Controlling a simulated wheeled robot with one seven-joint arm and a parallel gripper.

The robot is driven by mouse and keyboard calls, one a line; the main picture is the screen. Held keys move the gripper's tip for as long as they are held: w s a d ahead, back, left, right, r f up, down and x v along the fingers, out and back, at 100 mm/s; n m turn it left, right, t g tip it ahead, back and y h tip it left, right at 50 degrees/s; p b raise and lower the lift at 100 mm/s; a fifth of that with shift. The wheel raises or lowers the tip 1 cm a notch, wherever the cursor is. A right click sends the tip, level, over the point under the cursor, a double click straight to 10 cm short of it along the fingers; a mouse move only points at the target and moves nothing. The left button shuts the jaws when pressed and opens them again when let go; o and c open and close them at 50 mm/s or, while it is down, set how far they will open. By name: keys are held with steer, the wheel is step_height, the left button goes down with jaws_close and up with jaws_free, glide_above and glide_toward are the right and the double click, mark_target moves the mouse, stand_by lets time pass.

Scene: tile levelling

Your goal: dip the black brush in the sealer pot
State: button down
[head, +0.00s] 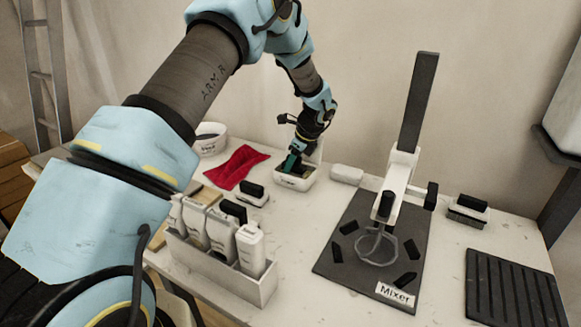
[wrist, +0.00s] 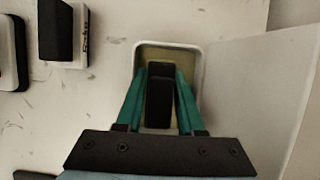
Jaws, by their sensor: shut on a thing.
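My gripper (head: 291,166) points down over the sealer pot (head: 306,183), a small white rectangular tub on the back part of the table. In the wrist view its teal fingers (wrist: 160,85) are shut on the black handle of the black brush (wrist: 159,98). The handle stands inside the pot's white rim (wrist: 167,46), with yellowish liquid or lining around it. The brush's lower end is hidden, so I cannot tell how deep it sits.
A red cloth (head: 237,166) and a white bowl (head: 212,149) lie left of the pot. A black-handled white block (head: 251,194) stands in front. A white block (head: 346,174) and the mixer board (head: 345,270) are to the right. A bottle caddy (head: 215,267) is nearer.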

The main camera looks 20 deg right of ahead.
stand_by(0.4)
step_height(320, 180, up, 12)
steer(key=p, duration=0.8)
steer(key=shift+p, duration=0.35)
